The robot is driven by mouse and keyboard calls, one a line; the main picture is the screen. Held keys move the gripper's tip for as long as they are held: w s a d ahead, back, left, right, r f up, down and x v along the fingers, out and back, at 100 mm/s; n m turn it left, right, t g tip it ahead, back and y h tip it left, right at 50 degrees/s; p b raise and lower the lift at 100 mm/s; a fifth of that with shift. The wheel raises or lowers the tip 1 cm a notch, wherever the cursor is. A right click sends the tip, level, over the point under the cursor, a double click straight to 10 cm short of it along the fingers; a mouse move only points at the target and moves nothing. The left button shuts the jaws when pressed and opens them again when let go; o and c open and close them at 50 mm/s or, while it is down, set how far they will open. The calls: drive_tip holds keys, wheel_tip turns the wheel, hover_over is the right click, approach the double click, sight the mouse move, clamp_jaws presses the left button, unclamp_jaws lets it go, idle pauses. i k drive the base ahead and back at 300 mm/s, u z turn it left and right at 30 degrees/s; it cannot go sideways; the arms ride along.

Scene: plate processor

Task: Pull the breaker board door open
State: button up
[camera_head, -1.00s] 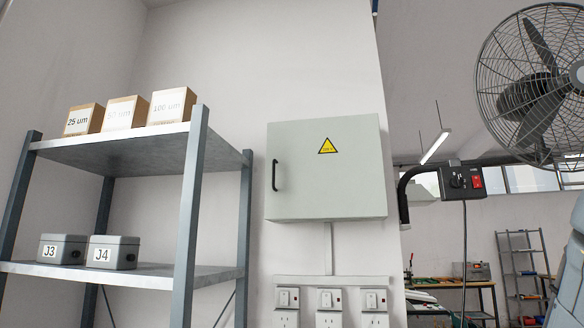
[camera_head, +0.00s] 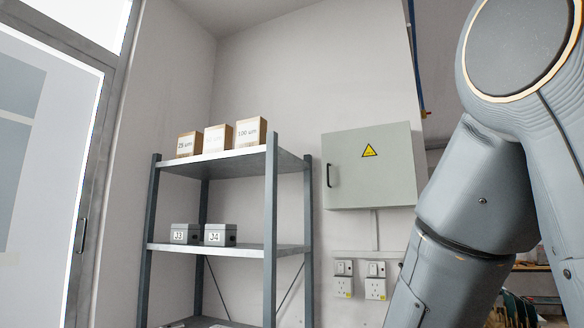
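The breaker board (camera_head: 408,165) is a pale grey box high on the wall, right of the middle of the picture. Its door (camera_head: 350,185) looks shut and bears a yellow warning triangle (camera_head: 369,151). A black bar handle (camera_head: 329,175) runs upright along the door's left edge. My gripper is out of view. My grey arm fills the right side, in front of the wall to the right of the board, and nothing touches the handle.
A metal shelf rack (camera_head: 270,230) stands left of the board, holding cardboard boxes (camera_head: 220,138) on top and grey boxes (camera_head: 203,234) lower down. Sockets (camera_head: 360,280) sit below the board. A door (camera_head: 45,170) is at far left.

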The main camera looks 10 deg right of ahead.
sight(370, 167)
drive_tip(key=u, duration=0.4)
drive_tip(key=i, duration=1.1)
drive_tip(key=z, duration=0.4)
